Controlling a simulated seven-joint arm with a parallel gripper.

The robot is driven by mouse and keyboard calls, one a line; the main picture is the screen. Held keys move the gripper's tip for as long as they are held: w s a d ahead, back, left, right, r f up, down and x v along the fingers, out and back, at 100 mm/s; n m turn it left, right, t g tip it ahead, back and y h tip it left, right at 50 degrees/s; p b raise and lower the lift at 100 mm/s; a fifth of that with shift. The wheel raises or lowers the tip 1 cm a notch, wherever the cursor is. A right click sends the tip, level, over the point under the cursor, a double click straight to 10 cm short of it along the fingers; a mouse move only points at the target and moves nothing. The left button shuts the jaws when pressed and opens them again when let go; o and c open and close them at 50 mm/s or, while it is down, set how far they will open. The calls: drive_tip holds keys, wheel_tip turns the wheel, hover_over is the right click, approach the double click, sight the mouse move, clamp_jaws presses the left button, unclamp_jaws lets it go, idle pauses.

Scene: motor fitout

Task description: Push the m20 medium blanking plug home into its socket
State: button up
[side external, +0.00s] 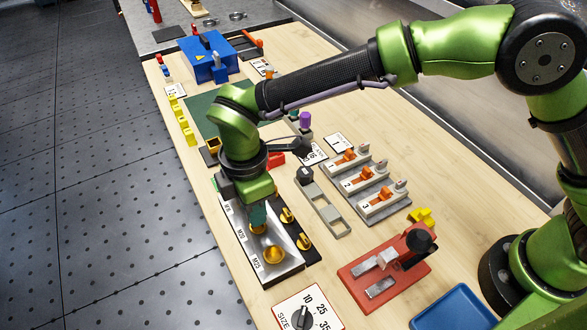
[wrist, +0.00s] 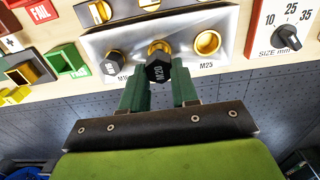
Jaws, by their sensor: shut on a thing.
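The M20 plug (wrist: 158,73) is a black hex-headed plug with a white M20 mark. It is between the green fingers of my gripper (wrist: 158,84), which is shut on it. The brass M20 socket (wrist: 157,47), middle of three, shows just beyond the plug, which overlaps its near edge. I cannot tell how far the plug is inside. In the side external view my gripper (side external: 258,214) points down over the socket panel (side external: 285,272); the fingers hide the plug, and only some brass shows below them.
A black plug (wrist: 115,63) sits at the M16 socket. The brass M25 socket (wrist: 207,43) is empty. Brass parts stand on a black strip (side external: 306,242) beside the panel. A size dial (side external: 302,318), a red fixture (side external: 385,270) and a grey slotted holder (side external: 326,208) are nearby.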

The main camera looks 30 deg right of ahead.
drive_tip(key=shift+f, duration=1.45)
drive_tip(key=o, duration=1.1)
wheel_tip(320, 180, up, 17)
drive_tip(key=shift+f, duration=0.1)
